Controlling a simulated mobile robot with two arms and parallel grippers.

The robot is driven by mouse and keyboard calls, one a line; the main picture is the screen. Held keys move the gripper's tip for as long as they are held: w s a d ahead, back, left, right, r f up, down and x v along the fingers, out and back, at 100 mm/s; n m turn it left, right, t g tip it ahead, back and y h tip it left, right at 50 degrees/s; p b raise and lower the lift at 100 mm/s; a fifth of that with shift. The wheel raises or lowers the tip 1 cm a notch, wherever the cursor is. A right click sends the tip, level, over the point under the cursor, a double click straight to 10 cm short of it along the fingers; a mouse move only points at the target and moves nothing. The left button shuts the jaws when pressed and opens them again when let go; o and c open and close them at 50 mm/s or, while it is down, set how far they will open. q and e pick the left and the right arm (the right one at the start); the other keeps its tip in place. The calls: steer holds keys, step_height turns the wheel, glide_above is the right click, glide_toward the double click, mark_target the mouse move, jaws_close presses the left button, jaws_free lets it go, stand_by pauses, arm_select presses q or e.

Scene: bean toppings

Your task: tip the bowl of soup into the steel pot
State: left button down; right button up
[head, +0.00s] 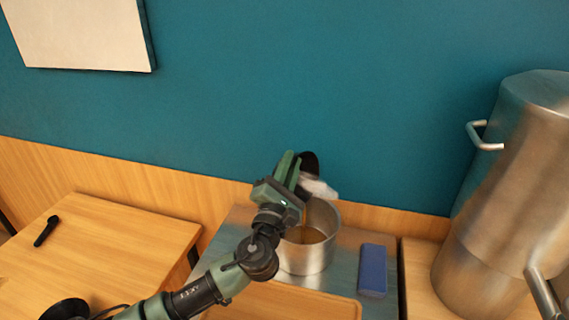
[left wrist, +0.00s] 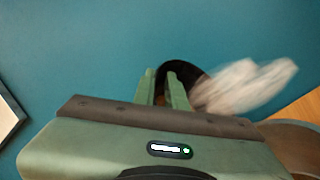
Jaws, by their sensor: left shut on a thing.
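My left gripper (head: 291,165) is shut on the rim of a dark bowl (head: 310,160), above the back of the steel pot (head: 308,262). The bowl is steeply tilted on its side, mostly hidden behind the gripper in the head view. A whitish, blurred mass (head: 318,187) is at the bowl's lower side, over the pot's mouth. Brownish contents show inside the pot. In the left wrist view the fingers (left wrist: 163,82) grip the dark bowl (left wrist: 186,70), with the whitish mass (left wrist: 245,84) to its right. My right gripper is not in view.
A blue box (head: 372,270) lies right of the pot on the metal surface. A large steel urn (head: 510,200) with handles stands at the right. A wooden board (head: 285,306) lies in front. A wooden table (head: 110,250) with a small black object (head: 46,231) is at left.

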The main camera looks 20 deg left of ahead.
arm_select(q)
steer(key=shift+s+d+f+m+t+h+b, duration=0.25)
steer(key=shift+d+m+h, duration=0.2)
steer(key=shift+d+m, duration=0.35)
steer(key=shift+s+d+m+t+h+b, duration=0.2)
steer(key=shift+s+d+m+h, duration=0.3)
steer(key=shift+m, duration=0.45)
steer(key=shift+s+d+f+m+t+h+b, duration=0.2)
steer(key=shift+d+m+h, duration=0.25)
steer(key=shift+d+m, duration=0.35)
steer(key=shift+a+r, duration=0.1)
